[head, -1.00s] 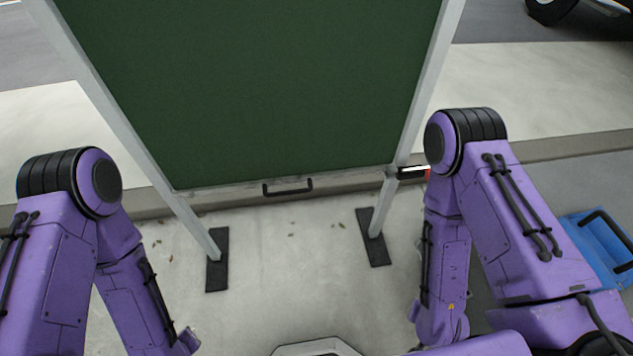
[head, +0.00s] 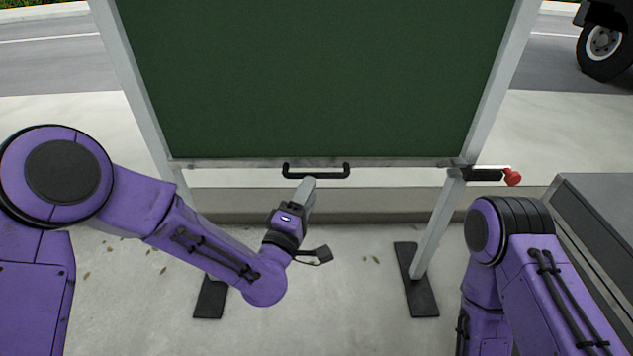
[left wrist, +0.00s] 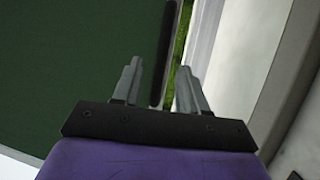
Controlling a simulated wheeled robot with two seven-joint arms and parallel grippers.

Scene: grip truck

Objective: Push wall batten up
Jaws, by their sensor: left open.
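The wall batten is the grey bar (head: 400,162) along the bottom edge of a dark green panel (head: 320,75). A black handle (head: 316,172) is fixed at its middle. My left gripper (head: 308,188) is just below the handle in the head view. In the left wrist view the left gripper (left wrist: 156,85) has its two fingers apart, with the black handle (left wrist: 165,50) lying between or just beyond the fingertips. I cannot tell whether they touch. My right arm is at the lower right, and its gripper is out of frame.
Grey posts (head: 430,230) stand on black feet (head: 416,280) at both sides. A black lever with a red knob (head: 512,177) sticks out at the right post. A grey box-like surface (head: 610,230) is at the far right. A vehicle wheel (head: 604,42) shows behind.

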